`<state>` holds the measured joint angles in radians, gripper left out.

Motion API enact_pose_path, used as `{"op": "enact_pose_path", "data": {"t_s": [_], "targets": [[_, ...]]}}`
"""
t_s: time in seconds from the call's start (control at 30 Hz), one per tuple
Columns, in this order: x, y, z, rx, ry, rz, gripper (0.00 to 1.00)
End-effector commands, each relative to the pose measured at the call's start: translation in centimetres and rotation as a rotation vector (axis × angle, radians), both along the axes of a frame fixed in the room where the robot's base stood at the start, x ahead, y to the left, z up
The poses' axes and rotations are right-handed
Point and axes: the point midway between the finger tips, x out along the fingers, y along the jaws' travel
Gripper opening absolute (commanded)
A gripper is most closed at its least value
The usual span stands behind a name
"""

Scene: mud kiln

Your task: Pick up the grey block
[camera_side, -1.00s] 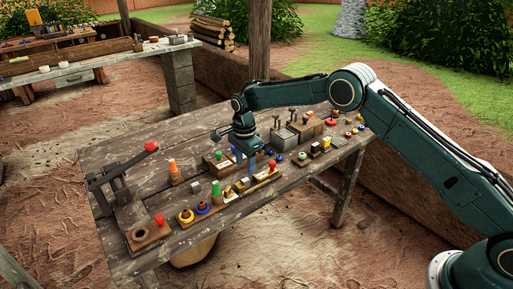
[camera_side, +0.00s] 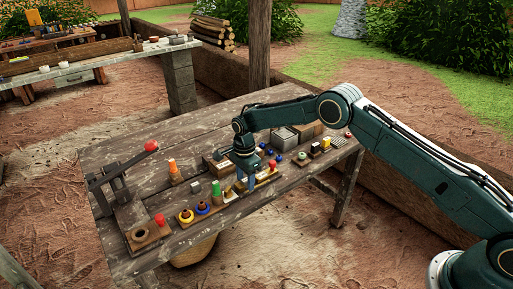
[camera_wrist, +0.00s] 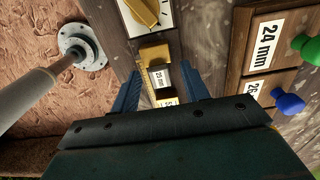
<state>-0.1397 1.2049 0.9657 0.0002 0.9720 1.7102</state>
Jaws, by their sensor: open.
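Another small grey block (camera_side: 195,187) stands further left.
A green peg (camera_side: 216,188) and yellow and blue rings stand just left of my gripper. A box with "24 mm" and "26" labels and green and blue knobs (camera_wrist: 287,102) is at right in the wrist view.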

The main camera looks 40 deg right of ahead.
Motion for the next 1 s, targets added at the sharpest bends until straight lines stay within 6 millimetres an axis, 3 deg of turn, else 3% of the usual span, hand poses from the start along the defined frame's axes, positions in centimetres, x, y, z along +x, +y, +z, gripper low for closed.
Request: {"op": "enact_pose_path", "data": {"t_s": [0.57,0.8,1.0], "targets": [[0.02,0.01,-0.46,0.000,-0.001,0.000,0.45],[0.02,0.01,-0.46,0.000,-0.001,0.000,0.02],[0.04,0.01,-0.42,0.000,-0.002,0.000,0.00]]}}
